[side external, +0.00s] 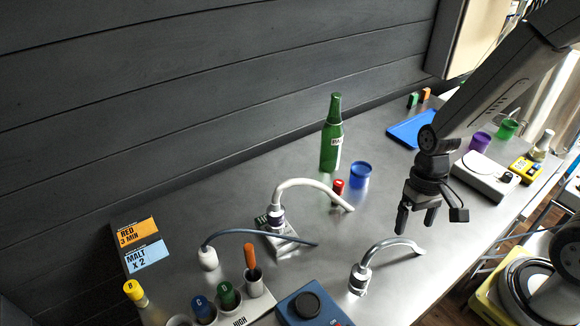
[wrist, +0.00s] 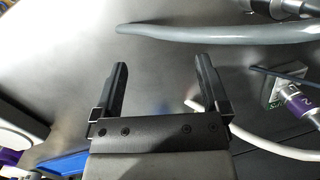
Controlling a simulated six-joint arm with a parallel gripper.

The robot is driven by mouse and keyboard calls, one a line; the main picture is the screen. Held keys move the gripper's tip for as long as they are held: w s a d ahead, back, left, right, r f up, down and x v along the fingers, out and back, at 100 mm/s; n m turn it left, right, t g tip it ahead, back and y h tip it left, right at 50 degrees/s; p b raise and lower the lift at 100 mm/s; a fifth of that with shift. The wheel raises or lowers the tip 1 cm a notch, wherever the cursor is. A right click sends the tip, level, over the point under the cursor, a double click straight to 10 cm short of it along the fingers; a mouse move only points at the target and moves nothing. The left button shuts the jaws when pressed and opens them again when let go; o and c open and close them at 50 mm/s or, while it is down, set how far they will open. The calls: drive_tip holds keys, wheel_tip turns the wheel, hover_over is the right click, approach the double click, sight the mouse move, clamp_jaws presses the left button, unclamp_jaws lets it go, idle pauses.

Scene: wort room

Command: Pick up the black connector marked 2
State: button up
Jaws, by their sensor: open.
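My gripper (side external: 416,222) is open and empty above the bench, with bare metal between its fingers in the wrist view (wrist: 161,70). A connector with a purple band (side external: 277,214) stands on a small plate left of my gripper, at the foot of a white hose. It also shows at the right of the wrist view (wrist: 297,103), where its band carries a mark like a 2. A second connector (side external: 360,278) is at the end of a grey hose nearer the front; it is cut off in the wrist view (wrist: 288,8). I cannot tell for certain which one is black and marked 2.
The grey hose (wrist: 215,33) and white hose (side external: 318,186) arch close to my gripper. A green bottle (side external: 331,140), blue cup (side external: 360,176) and red object (side external: 338,189) stand behind. A white scale (side external: 485,177) is right. A rack with coloured handles (side external: 238,318) is front left.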

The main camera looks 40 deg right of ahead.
sight(360, 276)
drive_tip(key=s+a+f+m+g+y, duration=0.1)
drive_tip(key=m+y, duration=0.1)
drive_tip(key=s+a+f+m+g+y, duration=0.1)
drive_tip(key=m+y, duration=0.1)
drive_tip(key=s+a+f+m+g+y, duration=0.1)
drive_tip(key=s+a+g+y, duration=0.1)
drive_tip(key=shift+a+f+m+y, duration=0.1)
drive_tip(key=shift+f+m+y, duration=0.2)
drive_tip(key=shift+m+y, duration=0.1)
drive_tip(key=shift+a+f+m+y, duration=0.1)
drive_tip(key=shift+a+m+y, duration=0.25)
drive_tip(key=shift+m+y, duration=0.25)
drive_tip(key=m+y, duration=0.1)
drive_tip(key=a+m+y, duration=0.1)
drive_tip(key=y, duration=0.1)
drive_tip(key=shift+w+a+f+t, duration=0.1)
drive_tip(key=shift+w+f+t, duration=0.1)
drive_tip(key=shift+w+t, duration=0.15)
drive_tip(key=shift+w+a+f+m+t+y, duration=0.1)
drive_tip(key=shift+w+a+m+t+y, duration=0.15)
drive_tip(key=shift+m+y, duration=0.45)
drive_tip(key=shift+w+a+f+m+t+y, duration=0.15)
drive_tip(key=shift+w+m+t+y, duration=0.2)
drive_tip(key=shift+m+t+y, duration=0.25)
drive_tip(key=shift+w+d+f+m+t+y, duration=0.1)
drive_tip(key=shift+w+m+t+y, duration=0.25)
drive_tip(key=shift+m+t+y, duration=0.25)
drive_tip(key=shift+w+f+m+t+y, duration=0.25)
drive_tip(key=shift+w+m+t+y, duration=0.45)
drive_tip(key=shift+m+t, duration=0.45)
